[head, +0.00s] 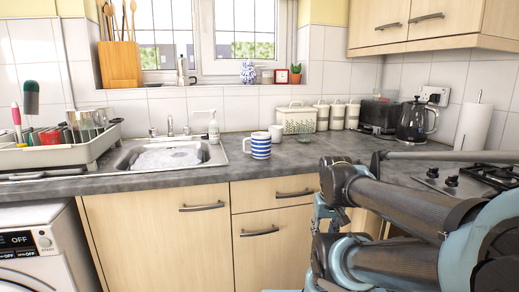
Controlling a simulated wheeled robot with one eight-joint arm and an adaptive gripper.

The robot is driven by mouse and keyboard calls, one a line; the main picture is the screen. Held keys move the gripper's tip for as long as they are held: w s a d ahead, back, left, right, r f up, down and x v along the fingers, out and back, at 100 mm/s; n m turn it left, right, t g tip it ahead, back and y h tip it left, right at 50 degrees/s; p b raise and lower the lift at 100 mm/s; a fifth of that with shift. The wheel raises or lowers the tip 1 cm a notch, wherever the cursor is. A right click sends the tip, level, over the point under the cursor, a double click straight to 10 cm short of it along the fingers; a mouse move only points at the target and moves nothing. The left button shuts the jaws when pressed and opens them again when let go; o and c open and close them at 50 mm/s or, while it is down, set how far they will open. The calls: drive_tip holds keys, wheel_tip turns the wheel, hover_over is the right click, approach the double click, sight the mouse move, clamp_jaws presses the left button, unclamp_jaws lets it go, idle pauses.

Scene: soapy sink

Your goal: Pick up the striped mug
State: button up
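The striped mug (260,146) is white with blue horizontal bands. It stands upright on the dark grey worktop (200,184), just right of the sink, with its handle on the left side. Nothing is touching it from my side. My arm fills the lower right of the head view, folded, and is well apart from the mug. I cannot make out my gripper's fingers in this view.
A plain white mug (276,132) stands close behind the striped mug. A soap bottle (214,128) is at the sink (122,158), which holds suds. A bread bin (297,118), canisters and kettle (413,122) line the back. The worktop before the mug is clear.

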drive_tip(key=o, duration=1.2)
wheel_tip(320, 180, up, 2)
drive_tip(key=shift+a+r+m, duration=0.1)
drive_tip(key=shift+r+m, duration=0.15)
drive_tip(key=shift+m, duration=0.05)
drive_tip(key=shift+o, duration=0.9)
drive_tip(key=w+a+r+m+y, duration=0.1)
drive_tip(key=w+a+r+m, duration=0.1)
drive_tip(key=w+r, duration=0.3)
drive_tip(key=w+a+r+m+g, duration=0.1)
drive_tip(key=w+a+r+m, duration=0.2)
drive_tip(key=w+r, duration=0.3)
wheel_tip(320, 180, up, 5)
drive_tip(key=shift+w+f+y, duration=0.2)
drive_tip(key=shift+w+y, duration=0.1)
drive_tip(key=shift+y, duration=0.1)
drive_tip(key=w+a+r+m+g+y, duration=0.1)
drive_tip(key=w+a+r+m, duration=0.45)
drive_tip(key=w+r, duration=0.35)
drive_tip(key=w+a+r+m+g+y, duration=0.15)
drive_tip(key=w+a+r+m, duration=0.25)
drive_tip(key=w+a+r, duration=0.55)
approach(253, 155)
drive_tip(key=shift+w+f, duration=0.6)
drive_tip(key=shift+x, duration=2.7)
